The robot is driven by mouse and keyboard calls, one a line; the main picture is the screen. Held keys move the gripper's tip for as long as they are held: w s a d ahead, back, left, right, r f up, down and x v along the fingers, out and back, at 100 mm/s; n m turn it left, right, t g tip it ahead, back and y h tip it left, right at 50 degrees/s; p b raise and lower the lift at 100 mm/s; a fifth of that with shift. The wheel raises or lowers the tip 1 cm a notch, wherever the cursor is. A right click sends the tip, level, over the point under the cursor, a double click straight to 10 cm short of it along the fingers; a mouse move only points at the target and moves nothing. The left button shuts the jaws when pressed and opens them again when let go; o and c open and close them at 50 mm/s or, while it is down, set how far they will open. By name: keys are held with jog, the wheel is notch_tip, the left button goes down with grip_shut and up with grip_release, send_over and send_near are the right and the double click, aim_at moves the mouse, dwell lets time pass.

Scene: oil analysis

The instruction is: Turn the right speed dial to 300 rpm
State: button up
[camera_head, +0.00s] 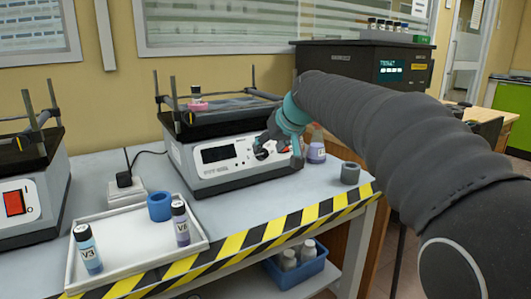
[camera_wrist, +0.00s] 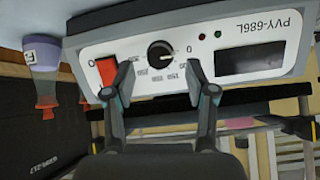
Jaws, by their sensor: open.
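The right shaker (camera_head: 212,178) is a white and grey box with a dark display and a platform on top. Its black speed dial (camera_wrist: 161,54) shows upside down in the wrist view, with printed numbers around it. A pale pointer mark shows on the dial, but its exact reading is too small to tell. My gripper (camera_wrist: 158,78) is open, its two fingers in front of the panel, one on each side of the dial. I cannot tell whether they touch it. In the head view my gripper (camera_head: 273,142) partly covers the panel's right side.
A red switch (camera_wrist: 106,71) sits close beside one finger. A white tray (camera_head: 130,228) with vials lies in front. A pink-held vial (camera_head: 197,97) stands on the shaker platform.

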aim_at(264, 153)
jog(key=shift+x, duration=1.65)
grip_shut()
